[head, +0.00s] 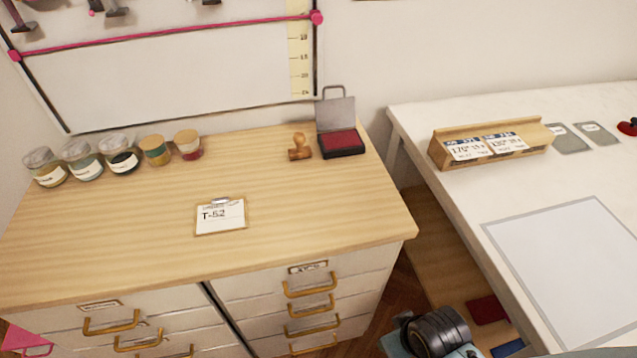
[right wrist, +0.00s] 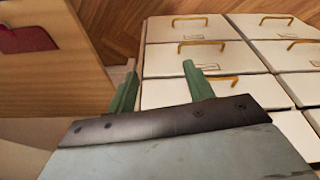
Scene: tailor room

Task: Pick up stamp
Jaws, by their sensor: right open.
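The stamp (head: 299,147) is a small wooden stamp with a rounded handle, standing on the wooden cabinet top near its back right. It is just left of an open ink pad case (head: 342,142) with a dark red pad and a raised grey lid. My right gripper (right wrist: 158,80) shows in the right wrist view with two green fingers spread apart and nothing between them. It is in front of the cabinet drawers, away from the stamp. Part of my right arm shows at the bottom of the head view. My left gripper is not in view.
The wooden cabinet top (head: 130,240) holds several jars (head: 121,158) at the back left and a clipboard tag (head: 220,215) in the middle. A white table (head: 450,190) with a wooden card holder (head: 490,145) stands right, across a gap. Drawer handles (head: 310,288) stick out in front.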

